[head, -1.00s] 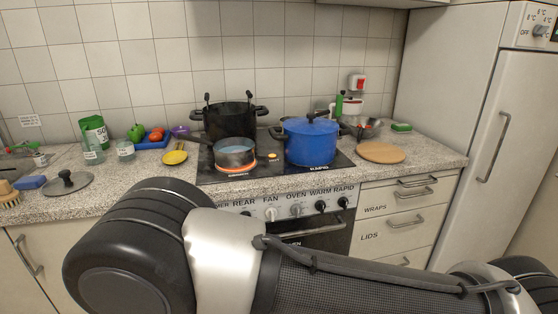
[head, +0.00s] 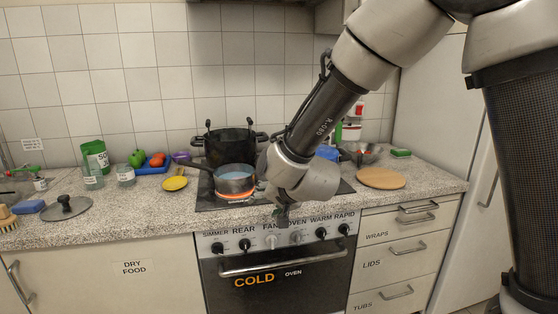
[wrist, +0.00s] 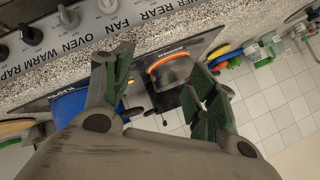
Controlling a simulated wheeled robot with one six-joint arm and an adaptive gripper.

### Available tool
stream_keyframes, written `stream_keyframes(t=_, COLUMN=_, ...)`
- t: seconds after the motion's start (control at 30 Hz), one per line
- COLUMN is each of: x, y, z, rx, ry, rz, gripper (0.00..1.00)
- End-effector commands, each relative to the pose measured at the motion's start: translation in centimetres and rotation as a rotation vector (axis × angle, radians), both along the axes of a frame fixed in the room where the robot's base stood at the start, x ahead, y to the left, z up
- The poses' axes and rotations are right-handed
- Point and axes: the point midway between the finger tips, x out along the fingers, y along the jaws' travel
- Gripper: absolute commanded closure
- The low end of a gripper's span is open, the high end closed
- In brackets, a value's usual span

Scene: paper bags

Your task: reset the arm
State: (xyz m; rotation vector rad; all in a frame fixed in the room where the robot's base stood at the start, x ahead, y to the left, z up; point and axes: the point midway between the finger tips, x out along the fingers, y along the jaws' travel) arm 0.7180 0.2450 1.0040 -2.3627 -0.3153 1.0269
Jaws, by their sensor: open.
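My gripper (head: 283,216) hangs in front of the stove, at the front edge of the hob above the oven knobs. In the wrist view my gripper (wrist: 163,85) is open, with two green-padded fingers spread apart and nothing between them. My arm comes down from the upper right in the head view and hides most of the blue pot (head: 327,153). The blue pot also shows in part behind the left finger in the wrist view (wrist: 70,106).
A saucepan (head: 233,181) sits on a glowing burner, with a black pot (head: 228,146) behind it. Knobs (head: 270,243) line the oven front below my gripper. A round wooden board (head: 381,178) lies right of the hob. A lid (head: 66,207) lies at left.

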Motion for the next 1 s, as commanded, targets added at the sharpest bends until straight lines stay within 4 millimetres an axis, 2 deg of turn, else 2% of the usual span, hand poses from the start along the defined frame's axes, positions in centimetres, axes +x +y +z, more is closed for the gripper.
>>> stream_keyframes(t=0.03, x=0.2, y=-3.1, z=2.4, rx=-0.011, ry=0.01, rz=0.016, gripper=0.42)
stream_keyframes(t=0.1, x=-0.5, y=-7.2, z=4.8, rx=-0.05, ry=0.033, rz=0.055, gripper=0.42)
stream_keyframes(t=0.17, x=-1.7, y=-11.0, z=6.6, rx=-0.091, ry=0.052, rz=0.085, gripper=0.42)
stream_keyframes(t=0.2, x=-2.7, y=-13.5, z=7.7, rx=-0.124, ry=0.064, rz=0.103, gripper=0.42)
stream_keyframes(t=0.27, x=-4.6, y=-17.4, z=9.0, rx=-0.176, ry=0.085, rz=0.125, gripper=0.42)
stream_keyframes(t=0.3, x=-6.1, y=-20.1, z=9.7, rx=-0.215, ry=0.102, rz=0.135, gripper=0.42)
stream_keyframes(t=0.37, x=-8.8, y=-23.9, z=10.6, rx=-0.277, ry=0.13, rz=0.146, gripper=0.42)
stream_keyframes(t=0.4, x=-10.7, y=-26.4, z=11.1, rx=-0.32, ry=0.151, rz=0.15, gripper=0.42)
stream_keyframes(t=0.53, x=-17.2, y=-33.2, z=11.7, rx=-0.449, ry=0.232, rz=0.142, gripper=0.42)
stream_keyframes(t=0.6, x=-20.4, y=-35.8, z=11.8, rx=-0.503, ry=0.277, rz=0.131, gripper=0.42)
stream_keyframes(t=0.73, x=-24.4, y=-38.5, z=11.7, rx=-0.566, ry=0.339, rz=0.115, gripper=0.42)
stream_keyframes(t=0.83, x=-25.7, y=-39.3, z=11.7, rx=-0.585, ry=0.362, rz=0.11, gripper=0.42)
stream_keyframes(t=1.0, x=-25.9, y=-39.5, z=11.6, rx=-0.59, ry=0.368, rz=0.11, gripper=0.42)
